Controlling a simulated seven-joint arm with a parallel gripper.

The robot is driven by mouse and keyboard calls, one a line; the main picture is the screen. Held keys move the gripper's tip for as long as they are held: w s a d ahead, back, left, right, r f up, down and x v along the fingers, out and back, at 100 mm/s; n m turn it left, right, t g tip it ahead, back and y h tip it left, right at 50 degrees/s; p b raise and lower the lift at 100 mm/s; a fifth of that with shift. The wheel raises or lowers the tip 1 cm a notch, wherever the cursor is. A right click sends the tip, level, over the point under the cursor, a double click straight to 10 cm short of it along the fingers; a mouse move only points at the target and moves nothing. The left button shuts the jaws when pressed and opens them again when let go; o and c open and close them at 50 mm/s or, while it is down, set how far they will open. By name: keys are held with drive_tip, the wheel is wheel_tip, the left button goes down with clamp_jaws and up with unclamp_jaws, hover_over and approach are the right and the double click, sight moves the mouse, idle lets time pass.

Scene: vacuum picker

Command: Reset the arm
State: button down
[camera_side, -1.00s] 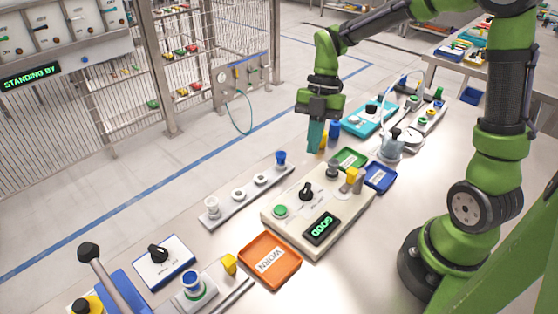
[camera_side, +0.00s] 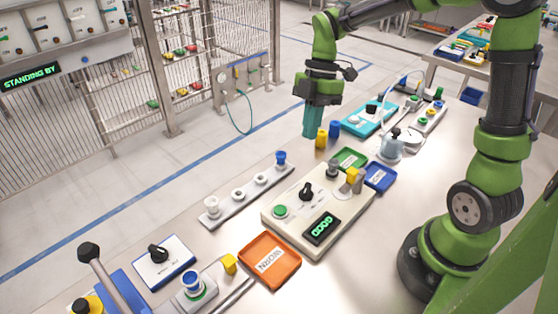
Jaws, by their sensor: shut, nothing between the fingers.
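My green arm reaches over the table from the right. My gripper (camera_side: 312,122) points down with its teal fingers together and nothing held. It hangs in the air above the far side of the table, a little up and left of a yellow cup (camera_side: 321,139) and a blue cup (camera_side: 335,130). The fingertips look clear of both cups.
A strip (camera_side: 225,210) holds cups. A teal panel (camera_side: 368,119) stands at the back.

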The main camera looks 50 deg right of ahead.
drive_tip(key=s+a+r+m+t, duration=0.1)
drive_tip(key=s+r+m+t, duration=0.2)
drive_tip(key=m, duration=0.7)
drive_tip(key=s+a+r+m+t+h, duration=0.1)
drive_tip(key=s+r+m+t, duration=0.3)
drive_tip(key=s+m, duration=0.4)
drive_tip(key=shift+r+m+t+h, duration=0.25)
drive_tip(key=shift+m+t, duration=0.45)
drive_tip(key=shift+m, duration=1)
